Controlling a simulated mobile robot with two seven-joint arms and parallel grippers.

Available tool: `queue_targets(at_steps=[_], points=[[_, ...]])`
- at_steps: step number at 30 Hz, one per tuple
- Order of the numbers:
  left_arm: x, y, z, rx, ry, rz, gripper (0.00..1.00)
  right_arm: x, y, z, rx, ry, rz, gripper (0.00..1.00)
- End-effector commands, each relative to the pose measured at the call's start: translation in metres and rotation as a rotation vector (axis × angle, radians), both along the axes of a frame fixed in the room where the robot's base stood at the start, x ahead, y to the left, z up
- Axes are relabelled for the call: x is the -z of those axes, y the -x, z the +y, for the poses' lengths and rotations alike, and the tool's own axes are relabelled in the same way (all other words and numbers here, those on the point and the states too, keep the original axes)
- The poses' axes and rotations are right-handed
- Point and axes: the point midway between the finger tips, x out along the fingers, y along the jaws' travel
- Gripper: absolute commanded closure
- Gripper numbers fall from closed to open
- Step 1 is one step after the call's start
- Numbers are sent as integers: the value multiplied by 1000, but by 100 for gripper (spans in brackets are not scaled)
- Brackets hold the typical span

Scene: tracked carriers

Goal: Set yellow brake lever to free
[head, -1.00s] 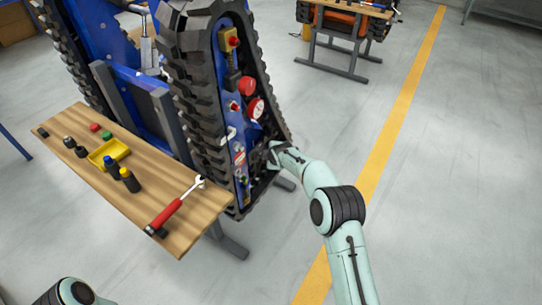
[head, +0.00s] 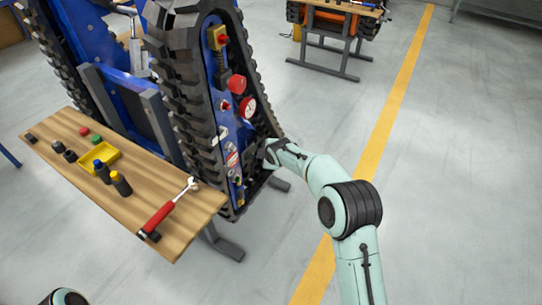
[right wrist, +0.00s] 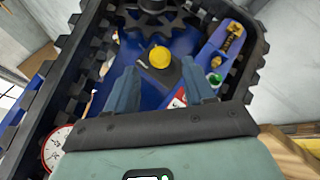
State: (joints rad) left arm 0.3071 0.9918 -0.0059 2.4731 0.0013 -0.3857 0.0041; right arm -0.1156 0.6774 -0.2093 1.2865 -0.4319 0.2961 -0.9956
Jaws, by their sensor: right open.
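A round yellow knob (right wrist: 160,57), which looks like the end of the yellow brake lever, sticks out from a dark mount on the carrier's blue side panel in the right wrist view. My right gripper (right wrist: 162,88) is open, with one finger on each side below the knob in the picture. Whether a finger touches it I cannot tell. In the head view my right gripper (head: 270,152) is at the lower part of the tracked carrier (head: 189,82), and the lever is not clearly visible there. My left gripper is out of view.
Near the knob are a green knob (right wrist: 215,78) and a brass spring part (right wrist: 235,38). A red-rimmed gauge (head: 249,107) and red knob (head: 237,84) sit higher on the panel. Floor right of my arm is clear.

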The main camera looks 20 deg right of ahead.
Motion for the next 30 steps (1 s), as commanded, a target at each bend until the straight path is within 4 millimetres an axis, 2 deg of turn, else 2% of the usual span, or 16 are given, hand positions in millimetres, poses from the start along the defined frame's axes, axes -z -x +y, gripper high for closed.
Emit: queue_targets(at_steps=[6,12,30], points=[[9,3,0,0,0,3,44,-36,31,1,-2,1,-3,47],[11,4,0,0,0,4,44,-54,47,2,-1,1,-2,47],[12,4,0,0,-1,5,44,-58,51,2,-1,1,0,47]])
